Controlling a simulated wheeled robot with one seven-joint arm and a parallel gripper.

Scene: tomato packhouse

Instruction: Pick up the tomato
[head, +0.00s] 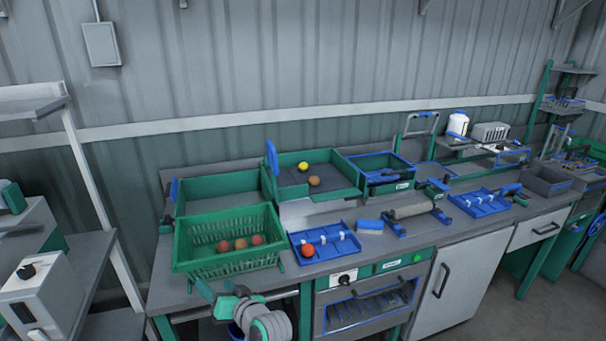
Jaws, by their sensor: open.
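A bright red-orange tomato (307,250) lies in the left part of a low blue tray (312,258) with white clips, on the bench. Three duller red-brown tomatoes (240,244) lie in a green slatted crate (226,268) to its left. A yellow tomato (303,166) and an orange-brown one (314,181) lie in a green-walled bin (345,170) behind. Which tomato is meant cannot be told. My gripper (222,291) is at the bottom, in front of the crate, below and left of the blue tray. It is open and appears empty, partly hidden by my arm.
An empty green bin (200,195) stands behind the crate. Right of the tray are a blue block (370,225), a roller tool (410,211) and another blue tray (478,202).

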